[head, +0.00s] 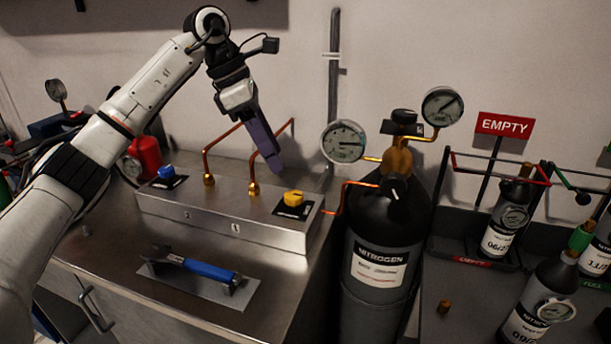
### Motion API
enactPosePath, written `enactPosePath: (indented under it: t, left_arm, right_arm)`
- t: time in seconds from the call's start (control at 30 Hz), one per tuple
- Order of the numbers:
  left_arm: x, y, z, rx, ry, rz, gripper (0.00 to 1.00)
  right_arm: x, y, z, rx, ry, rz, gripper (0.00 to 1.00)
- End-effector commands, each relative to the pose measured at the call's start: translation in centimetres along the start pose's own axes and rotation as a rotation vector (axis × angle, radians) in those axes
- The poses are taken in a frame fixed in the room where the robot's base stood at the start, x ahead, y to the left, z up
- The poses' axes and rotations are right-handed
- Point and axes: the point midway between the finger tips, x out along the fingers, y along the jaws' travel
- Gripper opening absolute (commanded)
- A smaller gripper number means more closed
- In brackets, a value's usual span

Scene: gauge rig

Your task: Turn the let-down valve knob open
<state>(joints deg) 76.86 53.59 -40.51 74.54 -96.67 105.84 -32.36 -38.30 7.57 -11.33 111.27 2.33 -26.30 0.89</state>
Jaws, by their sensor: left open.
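A metal manifold block (230,215) on the bench carries a yellow knob (293,198) at its right end and a blue knob (166,172) at its left end, each on a black plate. I cannot read which one is the let-down valve. My left gripper (275,166) comes down from above, its purple-grey fingers pointing down behind and above the yellow knob, apart from it. The fingers overlap edge-on, and the gripper is open with nothing seen in it. A black knob (394,188) is on the nitrogen cylinder's regulator. My right gripper is out of view.
The nitrogen cylinder (372,285) with two gauges (343,142) stands right of the bench. Copper pipes (232,128) rise near my gripper. A rack with a red EMPTY sign (503,125) holds small cylinders at right.

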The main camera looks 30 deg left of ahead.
Motion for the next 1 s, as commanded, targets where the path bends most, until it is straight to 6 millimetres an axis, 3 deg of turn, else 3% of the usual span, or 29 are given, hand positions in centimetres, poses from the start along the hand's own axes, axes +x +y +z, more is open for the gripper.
enactPosePath:
  t: [0.2, 0.5, 0.7, 0.97, 1.0]
  left_arm:
    - [3.6, -0.1, -0.1, 0.0, 0.003, -0.005, 0.5]
    - [8.5, -0.1, 0.0, 0.001, 0.0, -0.003, 0.5]
    - [9.8, -0.1, 0.0, 0.001, 0.0, -0.001, 0.5]
    - [9.9, -0.1, 0.0, 0.001, -0.001, 0.0, 0.5]
    - [9.9, -0.1, 0.0, 0.001, -0.001, -0.001, 0.43]
  right_arm:
    - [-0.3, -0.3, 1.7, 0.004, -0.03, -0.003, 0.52]
    - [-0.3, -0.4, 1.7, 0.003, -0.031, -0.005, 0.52]
    - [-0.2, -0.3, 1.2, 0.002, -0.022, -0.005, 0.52]
    - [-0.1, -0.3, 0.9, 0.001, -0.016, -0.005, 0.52]
    - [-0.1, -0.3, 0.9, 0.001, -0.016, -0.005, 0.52]
